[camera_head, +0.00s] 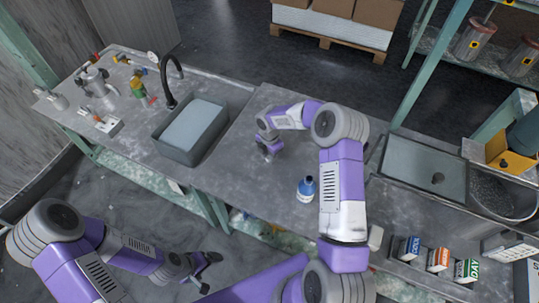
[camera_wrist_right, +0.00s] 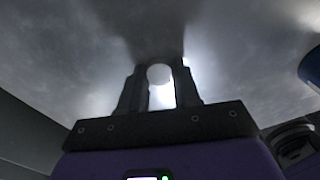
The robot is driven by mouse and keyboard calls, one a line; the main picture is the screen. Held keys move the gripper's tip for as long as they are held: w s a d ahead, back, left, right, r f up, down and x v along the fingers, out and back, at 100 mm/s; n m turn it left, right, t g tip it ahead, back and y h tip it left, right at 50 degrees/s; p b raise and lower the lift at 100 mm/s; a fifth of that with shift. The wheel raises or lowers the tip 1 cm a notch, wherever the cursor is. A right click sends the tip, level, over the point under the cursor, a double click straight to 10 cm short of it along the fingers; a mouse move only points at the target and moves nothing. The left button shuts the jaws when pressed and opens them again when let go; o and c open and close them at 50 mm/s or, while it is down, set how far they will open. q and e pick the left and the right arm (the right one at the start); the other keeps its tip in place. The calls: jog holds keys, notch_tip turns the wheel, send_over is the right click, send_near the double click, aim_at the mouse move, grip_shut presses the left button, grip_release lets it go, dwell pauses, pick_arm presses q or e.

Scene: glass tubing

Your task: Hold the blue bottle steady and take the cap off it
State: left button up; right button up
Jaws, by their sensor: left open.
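The blue bottle (camera_head: 306,189) with a pale label stands upright on the grey worktop. My right gripper (camera_head: 267,152) is low over the worktop, to the upper left of the bottle and apart from it. In the right wrist view, a small pale round piece (camera_wrist_right: 158,73) fills the gap between the right fingers (camera_wrist_right: 160,88); I cannot tell whether it is the cap. A dark blue shape (camera_wrist_right: 313,68) at that view's right edge looks like the bottle. The bottle's top is too small to tell if a cap is on. My left gripper (camera_head: 204,272) is open and empty, in front of the worktop.
A grey sink basin (camera_head: 174,153) and a black tap (camera_head: 172,75) are at the left. A shallow grey tray (camera_head: 424,165) is at the right. Several small boxes (camera_head: 438,258) stand at the lower right.

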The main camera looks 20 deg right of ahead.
jog(key=o, duration=0.4)
jog(key=shift+c, duration=0.2)
jog(key=shift+r, duration=0.1)
notch_tip(320, 180, up, 12)
jog(key=p, duration=0.3)
